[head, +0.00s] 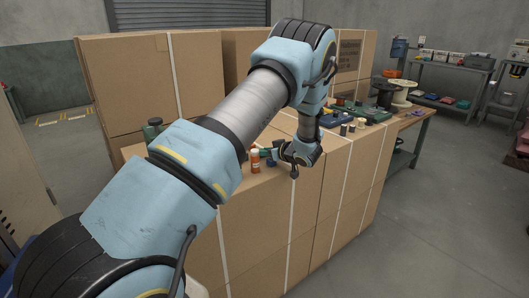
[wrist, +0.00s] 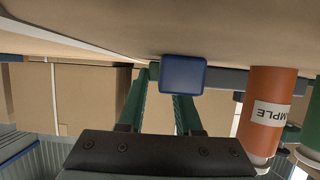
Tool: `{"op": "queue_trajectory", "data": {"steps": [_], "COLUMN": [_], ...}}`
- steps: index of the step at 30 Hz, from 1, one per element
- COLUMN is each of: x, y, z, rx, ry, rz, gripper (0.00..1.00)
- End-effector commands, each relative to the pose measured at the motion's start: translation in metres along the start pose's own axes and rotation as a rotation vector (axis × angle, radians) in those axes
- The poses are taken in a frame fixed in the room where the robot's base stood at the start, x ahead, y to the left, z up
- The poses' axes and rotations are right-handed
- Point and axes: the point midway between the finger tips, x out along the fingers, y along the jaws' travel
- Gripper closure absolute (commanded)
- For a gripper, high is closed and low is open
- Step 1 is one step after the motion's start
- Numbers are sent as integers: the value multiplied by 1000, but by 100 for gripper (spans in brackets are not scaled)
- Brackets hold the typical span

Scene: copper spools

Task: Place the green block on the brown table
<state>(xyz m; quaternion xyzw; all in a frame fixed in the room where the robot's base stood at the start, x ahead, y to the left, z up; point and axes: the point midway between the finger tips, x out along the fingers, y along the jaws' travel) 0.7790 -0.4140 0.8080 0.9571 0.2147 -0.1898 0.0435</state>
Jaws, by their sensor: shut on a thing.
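My gripper (wrist: 168,88) has green fingers in the wrist view. It is closed on a small blue block (wrist: 183,75) at the fingertips, which covers the end of the right finger. In the head view my gripper (head: 275,155) is low over the near cardboard boxes. The block between the fingers looks blue; I cannot pick out a green block for sure. A brown-topped table (head: 417,124) stands beyond the boxes at the right.
Spools (head: 401,92) stand on the table.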

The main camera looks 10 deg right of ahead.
Motion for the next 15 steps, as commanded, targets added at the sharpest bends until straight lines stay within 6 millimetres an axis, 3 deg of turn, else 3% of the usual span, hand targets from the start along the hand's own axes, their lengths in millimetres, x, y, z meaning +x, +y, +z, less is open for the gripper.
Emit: {"op": "queue_trajectory", "data": {"steps": [3, 4, 12, 15], "x": [1, 1, 1, 1], "y": [0, 0, 0, 0], "z": [2, 3, 2, 2], "rx": [1, 1, 1, 1], "ry": [0, 0, 0, 0], "rz": [0, 0, 0, 0], "gripper": [100, 66, 37, 37]}}
